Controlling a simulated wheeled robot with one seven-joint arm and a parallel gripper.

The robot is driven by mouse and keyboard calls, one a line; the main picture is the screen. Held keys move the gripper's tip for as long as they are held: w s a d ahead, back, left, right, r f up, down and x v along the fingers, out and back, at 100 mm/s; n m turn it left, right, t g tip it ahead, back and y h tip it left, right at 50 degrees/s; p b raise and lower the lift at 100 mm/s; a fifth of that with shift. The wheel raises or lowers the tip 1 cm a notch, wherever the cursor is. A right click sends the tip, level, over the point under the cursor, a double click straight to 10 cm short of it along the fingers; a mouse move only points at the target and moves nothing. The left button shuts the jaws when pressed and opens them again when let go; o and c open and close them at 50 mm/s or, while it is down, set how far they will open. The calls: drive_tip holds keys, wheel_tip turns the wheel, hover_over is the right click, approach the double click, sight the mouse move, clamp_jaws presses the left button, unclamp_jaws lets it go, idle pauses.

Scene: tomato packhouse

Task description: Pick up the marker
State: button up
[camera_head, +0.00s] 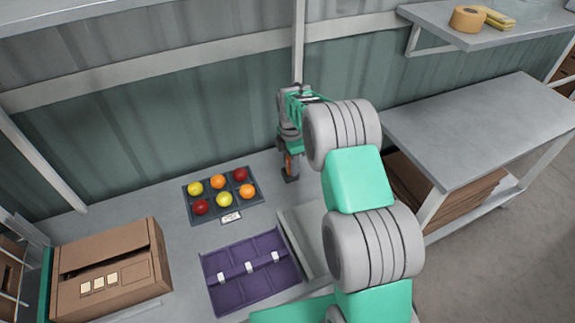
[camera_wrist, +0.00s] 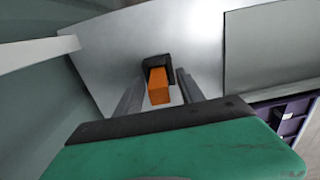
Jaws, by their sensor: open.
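The marker (camera_wrist: 160,92) appears in the wrist view as an orange body with a black part at its far end. It lies between the two grey fingers of my gripper (camera_wrist: 156,82), which is open with a gap visible on both sides of it. In the head view my gripper (camera_head: 289,151) points down over the back of the grey table, and the orange marker (camera_head: 290,165) shows below it. A dark part is at the marker's foot, at the table surface. I cannot tell whether either finger touches the marker.
A dark tray (camera_head: 256,208) of red, yellow and orange tomatoes lies left of my gripper, a small label plate before it. A purple divided tray (camera_head: 208,273) sits nearer. A cardboard box (camera_head: 151,277) stands at left. A wall rises behind; a side table (camera_head: 480,125) is right.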

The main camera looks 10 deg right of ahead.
clamp_jaws()
idle(0.4)
